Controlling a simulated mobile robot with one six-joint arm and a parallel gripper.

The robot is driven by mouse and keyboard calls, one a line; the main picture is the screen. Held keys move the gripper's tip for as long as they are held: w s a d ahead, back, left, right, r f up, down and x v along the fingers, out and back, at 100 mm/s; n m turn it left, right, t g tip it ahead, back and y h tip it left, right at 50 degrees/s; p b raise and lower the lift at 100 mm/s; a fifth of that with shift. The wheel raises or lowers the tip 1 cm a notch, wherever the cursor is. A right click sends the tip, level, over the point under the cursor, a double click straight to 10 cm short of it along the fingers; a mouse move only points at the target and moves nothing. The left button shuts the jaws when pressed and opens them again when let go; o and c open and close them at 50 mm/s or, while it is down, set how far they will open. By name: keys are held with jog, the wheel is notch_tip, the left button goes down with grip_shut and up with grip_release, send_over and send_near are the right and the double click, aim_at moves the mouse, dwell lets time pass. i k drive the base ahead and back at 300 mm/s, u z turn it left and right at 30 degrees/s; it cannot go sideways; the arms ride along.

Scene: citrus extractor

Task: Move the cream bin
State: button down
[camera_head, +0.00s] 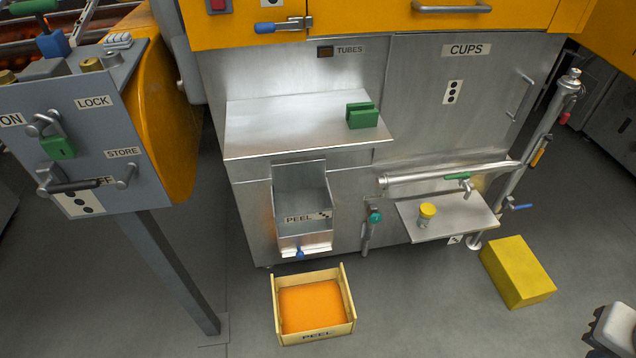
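The cream bin (345,327) stands on the grey floor in front of the steel machine. It is an open, square box with pale cream walls and the word PEEL on its front. Orange contents (313,306) cover its inside. It sits below and in front of the machine's peel chute (303,190), whose lower lip has a small blue handle (299,253). The bin is apart from the chute, with a gap of floor between it and the machine.
A control box (110,145) on a slanting post (172,270) stands left of the bin. A yellow block (517,272) lies on the floor to the right. A small shelf (450,222) holds a yellow-topped cup (427,211). Floor between bin and yellow block is clear.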

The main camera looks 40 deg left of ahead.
aim_at(311, 307)
jog(key=k, duration=1.1)
jog(key=u, duration=1.85)
jog(key=i, duration=1)
